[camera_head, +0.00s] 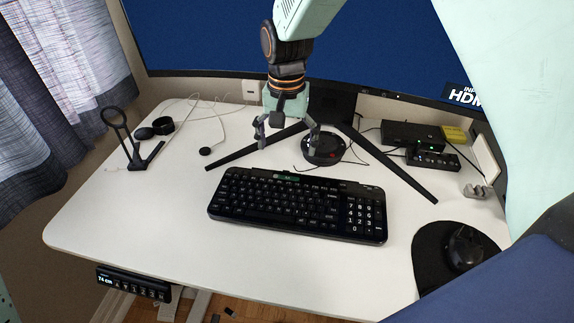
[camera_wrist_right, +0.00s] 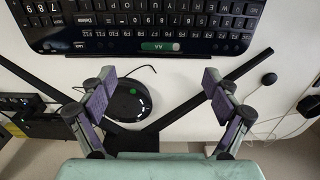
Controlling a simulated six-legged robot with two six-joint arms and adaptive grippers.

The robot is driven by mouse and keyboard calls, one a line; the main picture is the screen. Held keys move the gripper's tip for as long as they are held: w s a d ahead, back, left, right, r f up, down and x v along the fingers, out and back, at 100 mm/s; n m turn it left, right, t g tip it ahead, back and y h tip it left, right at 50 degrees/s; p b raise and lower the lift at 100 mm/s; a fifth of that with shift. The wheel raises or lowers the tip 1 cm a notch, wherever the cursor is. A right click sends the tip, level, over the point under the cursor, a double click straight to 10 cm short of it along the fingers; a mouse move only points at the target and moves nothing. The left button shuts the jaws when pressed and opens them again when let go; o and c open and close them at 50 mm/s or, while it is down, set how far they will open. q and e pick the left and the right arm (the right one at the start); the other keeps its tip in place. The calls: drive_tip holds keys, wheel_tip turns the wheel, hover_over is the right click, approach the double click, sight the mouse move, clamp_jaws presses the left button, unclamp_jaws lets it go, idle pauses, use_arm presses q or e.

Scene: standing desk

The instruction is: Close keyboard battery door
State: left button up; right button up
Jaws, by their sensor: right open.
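A black keyboard (camera_head: 298,203) lies flat on the white desk, its number pad to the right in the head view. At the middle of its back edge is a small green patch (camera_head: 288,173). In the right wrist view the keyboard (camera_wrist_right: 140,41) appears upside down, and the green patch (camera_wrist_right: 162,47) carries the letters AA. I cannot make out a separate battery door or its position. My right gripper (camera_head: 288,137) is open and empty behind the back edge, apart from the keyboard. Its spread fingers also show in the wrist view (camera_wrist_right: 160,78). My left gripper is not in view.
A round black device (camera_head: 323,148) sits behind the keyboard, between the monitor stand's legs (camera_head: 390,165). A mouse (camera_head: 465,248) on a dark pad is at right. A black stand (camera_head: 131,150) is at left. The desk in front of the keyboard (camera_head: 200,245) is clear.

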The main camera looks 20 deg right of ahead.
sight(286, 171)
wheel_tip(286, 171, down, 6)
drive_tip(key=shift+a+r+b, duration=0.1)
drive_tip(key=shift+r+b, duration=0.1)
drive_tip(key=shift+b, duration=0.45)
drive_tip(key=shift+f, duration=0.55)
drive_tip(key=shift+c, duration=0.4)
drive_tip(key=c, duration=1)
drive_tip(key=shift+c, duration=0.4)
